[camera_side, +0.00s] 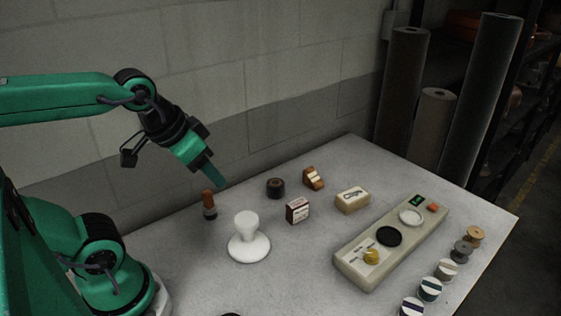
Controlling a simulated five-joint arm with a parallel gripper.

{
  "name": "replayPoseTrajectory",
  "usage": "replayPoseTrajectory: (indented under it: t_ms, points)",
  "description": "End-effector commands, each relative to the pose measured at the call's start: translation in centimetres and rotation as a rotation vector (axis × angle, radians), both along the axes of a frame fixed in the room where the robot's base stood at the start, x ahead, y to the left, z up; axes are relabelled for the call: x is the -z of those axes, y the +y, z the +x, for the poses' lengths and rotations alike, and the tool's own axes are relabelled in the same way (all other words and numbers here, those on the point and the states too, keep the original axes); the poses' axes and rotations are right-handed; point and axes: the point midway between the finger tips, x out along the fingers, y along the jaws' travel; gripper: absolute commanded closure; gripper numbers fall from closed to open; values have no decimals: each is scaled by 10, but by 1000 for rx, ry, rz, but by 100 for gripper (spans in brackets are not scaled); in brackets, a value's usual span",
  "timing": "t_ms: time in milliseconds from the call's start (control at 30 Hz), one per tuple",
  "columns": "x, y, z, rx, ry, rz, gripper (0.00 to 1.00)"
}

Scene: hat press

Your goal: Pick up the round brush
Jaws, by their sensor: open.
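A small upright item with an orange-brown wooden handle and a dark lower part, which looks like the round brush (208,206), stands at the back left of the table near the wall. My gripper (215,182), with green fingers, points down and to the right above the table. Its fingertips appear just above the top of the brush handle in the picture. The gripper is open and holds nothing. The gap between its fingers is hard to see from this side, and I cannot tell the exact distance to the brush.
A white pedestal form (248,240) stands in front of the brush. A dark round tin (275,187), a small labelled box (297,210), a wooden block (313,178) and a tan box (353,199) lie rightward. A long control panel (350,270) and several spools (447,270) fill the right.

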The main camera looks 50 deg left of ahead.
Motion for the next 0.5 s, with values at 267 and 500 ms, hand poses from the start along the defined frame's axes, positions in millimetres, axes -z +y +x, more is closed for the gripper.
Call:
replayPoseTrajectory:
  t_ms: [267,500]
  points:
    - [11,18,17,-35,72,16,51]
    - [32,49,38,-79,175,27,51]
